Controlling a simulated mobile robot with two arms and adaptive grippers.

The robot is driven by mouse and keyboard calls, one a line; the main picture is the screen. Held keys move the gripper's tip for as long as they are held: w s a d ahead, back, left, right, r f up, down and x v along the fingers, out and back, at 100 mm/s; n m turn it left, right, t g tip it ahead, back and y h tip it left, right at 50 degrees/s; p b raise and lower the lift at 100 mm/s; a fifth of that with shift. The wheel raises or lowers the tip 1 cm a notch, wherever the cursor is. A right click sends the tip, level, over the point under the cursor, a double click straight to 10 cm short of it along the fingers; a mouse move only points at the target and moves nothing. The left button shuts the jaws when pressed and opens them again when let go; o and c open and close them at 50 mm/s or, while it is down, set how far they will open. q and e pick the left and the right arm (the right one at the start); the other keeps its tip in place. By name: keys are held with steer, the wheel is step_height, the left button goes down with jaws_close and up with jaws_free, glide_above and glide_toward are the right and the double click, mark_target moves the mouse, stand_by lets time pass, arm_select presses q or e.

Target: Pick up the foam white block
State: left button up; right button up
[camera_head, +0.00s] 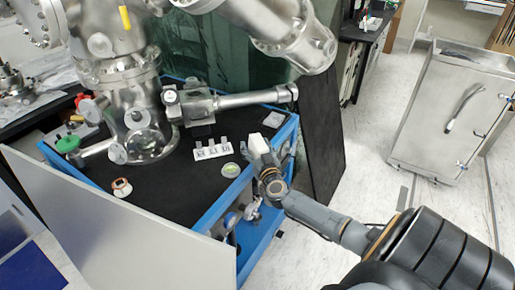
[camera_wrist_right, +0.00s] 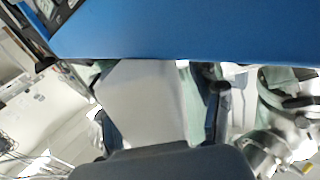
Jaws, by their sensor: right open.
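The foam white block (camera_head: 258,142) is at the right front part of the black-topped blue cart, right at the tip of my right gripper (camera_head: 260,154). In the right wrist view the block (camera_wrist_right: 150,103) looks pale grey and fills most of the space between the two dark fingers of the gripper (camera_wrist_right: 162,122). The fingers stand open on either side of it. I cannot tell whether either finger touches it, and its lower end is hidden behind the gripper body. My left gripper is not in view.
The cart's blue edge (camera_wrist_right: 180,30) is close to the gripper. A white slotted holder (camera_head: 212,152) and a round green-rimmed dish (camera_head: 231,170) lie left of the block. Metal vacuum chamber parts (camera_head: 135,90) stand behind.

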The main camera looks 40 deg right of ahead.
steer(key=shift+c, duration=0.4)
steer(key=c, duration=0.9)
steer(key=shift+o, duration=0.2)
steer(key=shift+r, duration=0.1)
